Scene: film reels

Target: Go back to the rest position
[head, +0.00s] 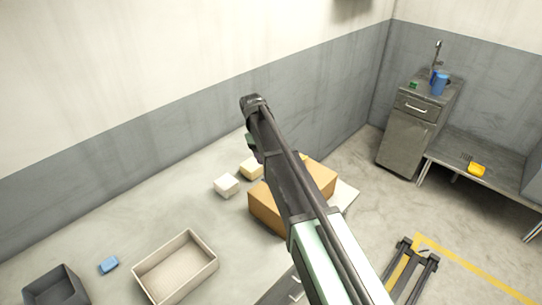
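My arm reaches up from the bottom right across the middle of the head view, its top joint in front of the grey wall band. A small green and dark part of it shows just below that joint. My gripper is not visible; I cannot tell whether it holds anything. Below the arm stands a brown box (265,208), partly covered by the arm. A white block (226,185) and a pale yellow block (251,169) lie beside it on the pale work surface (120,235).
A beige open tray (147,282), a blue block (109,264) and a dark grey bin (77,282) are at lower left. A metal cabinet (405,143) with a blue jug (439,84) stands at right, beside a bench (500,170) bearing a yellow item (477,170). Walls close off the back.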

